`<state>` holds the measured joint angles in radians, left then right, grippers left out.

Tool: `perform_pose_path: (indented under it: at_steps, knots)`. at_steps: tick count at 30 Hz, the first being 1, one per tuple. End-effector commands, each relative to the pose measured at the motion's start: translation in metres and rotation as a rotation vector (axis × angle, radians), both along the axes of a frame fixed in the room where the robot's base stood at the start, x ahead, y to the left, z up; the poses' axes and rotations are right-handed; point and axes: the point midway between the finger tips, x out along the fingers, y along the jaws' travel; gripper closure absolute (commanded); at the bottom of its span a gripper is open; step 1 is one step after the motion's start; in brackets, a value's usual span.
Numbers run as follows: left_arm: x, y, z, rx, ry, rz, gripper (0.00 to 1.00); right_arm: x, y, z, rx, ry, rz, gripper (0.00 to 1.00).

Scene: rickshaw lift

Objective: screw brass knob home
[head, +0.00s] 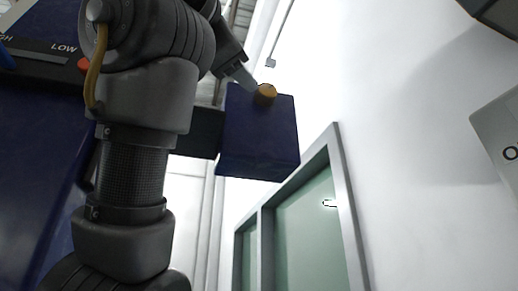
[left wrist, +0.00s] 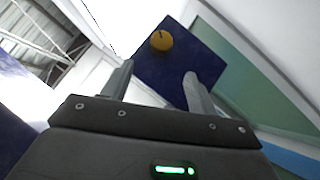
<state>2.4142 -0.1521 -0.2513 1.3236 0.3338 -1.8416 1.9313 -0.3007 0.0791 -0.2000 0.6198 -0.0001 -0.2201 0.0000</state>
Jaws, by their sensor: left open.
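The brass knob (head: 265,94) is a small round yellow-brown piece on a dark blue block (head: 258,140). In the left wrist view the knob (left wrist: 161,40) shows a dark mark on its face and stands out against the blue block (left wrist: 208,64). My left gripper (head: 245,78) is beside the knob in the head view, its fingertip near the knob's left edge. In the left wrist view the gripper (left wrist: 158,80) is open, with nothing between its fingers, and the knob appears beyond them. Whether a finger touches the knob cannot be told. My right gripper is not visible.
A dark panel marked LOW (head: 40,52) and a large blue surface (head: 35,150) lie at the left, partly behind my left arm. A grey-framed greenish window (head: 305,225) is below the block. A pale panel (head: 495,125) is at the right edge.

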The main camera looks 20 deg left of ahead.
Motion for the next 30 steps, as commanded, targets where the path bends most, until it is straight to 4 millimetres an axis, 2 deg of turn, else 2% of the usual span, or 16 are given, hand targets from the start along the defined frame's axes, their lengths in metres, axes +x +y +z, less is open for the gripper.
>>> perform_pose_path:
  at_steps: [9,15,21,30]
  knots:
    - [0.052,-0.006,0.024,0.002,0.003,-0.001,0.41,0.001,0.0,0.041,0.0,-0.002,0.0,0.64]
    - [0.081,-0.008,0.033,0.002,0.0,0.001,0.41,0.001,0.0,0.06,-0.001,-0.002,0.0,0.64]
    - [0.095,-0.01,0.035,0.002,-0.003,0.001,0.41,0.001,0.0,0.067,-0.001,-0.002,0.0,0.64]
    - [0.097,-0.01,0.034,0.002,-0.003,0.001,0.41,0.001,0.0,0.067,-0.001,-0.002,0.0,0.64]
